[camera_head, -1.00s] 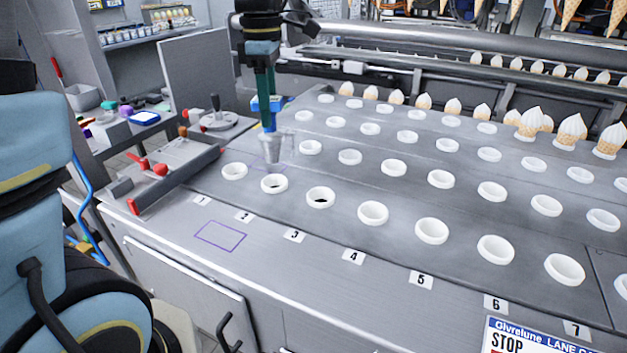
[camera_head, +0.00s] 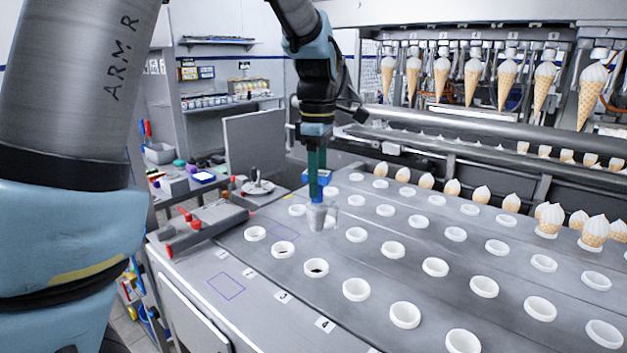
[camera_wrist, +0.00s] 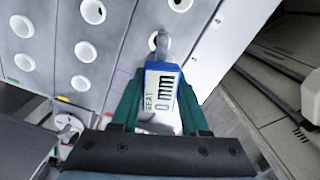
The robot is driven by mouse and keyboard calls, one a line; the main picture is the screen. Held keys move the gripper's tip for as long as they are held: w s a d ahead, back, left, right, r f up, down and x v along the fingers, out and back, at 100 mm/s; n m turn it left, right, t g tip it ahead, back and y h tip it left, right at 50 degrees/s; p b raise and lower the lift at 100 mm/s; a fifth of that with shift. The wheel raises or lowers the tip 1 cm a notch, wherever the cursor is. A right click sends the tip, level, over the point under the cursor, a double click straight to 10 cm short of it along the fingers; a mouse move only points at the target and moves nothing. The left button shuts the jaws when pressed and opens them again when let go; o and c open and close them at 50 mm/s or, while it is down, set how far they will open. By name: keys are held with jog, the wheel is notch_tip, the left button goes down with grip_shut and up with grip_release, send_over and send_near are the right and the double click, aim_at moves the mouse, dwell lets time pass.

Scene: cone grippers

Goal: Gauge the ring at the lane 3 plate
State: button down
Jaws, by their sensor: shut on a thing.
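My gripper (camera_head: 317,188), with teal fingers, is shut on a blue gauge (camera_head: 322,178) with a grey tapered end pointing down. In the wrist view the gauge (camera_wrist: 163,98) shows "SEAT 0 mm" on its white face. Its tapered end overlaps a white ring (camera_wrist: 153,41) there; I cannot tell whether they touch. In the head view the tapered end hangs around the second row of rings. The lane 3 number plate (camera_head: 283,297) lies on the front counter strip. The front-row ring behind it (camera_head: 316,267) has a dark centre.
Several rows of white rings cover the steel counter. A purple outline (camera_head: 226,286) marks its bare front strip. A grey fixture with red knobs (camera_head: 208,228) stands at the left edge. Filled cones (camera_head: 548,218) stand at the back right, and more hang above a rail.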

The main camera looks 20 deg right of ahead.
aim_at(317, 200)
jog(key=shift+f+b, duration=4.8)
jog(key=shift+f, duration=0.3)
jog(key=shift+f+b, duration=0.85)
jog(key=shift+f, duration=1.25)
jog(key=shift+c, duration=1.6)
grip_release()
notch_tip(317, 200, up, 11)
jog(key=shift+f+b, duration=0.1)
jog(key=shift+b, duration=0.3)
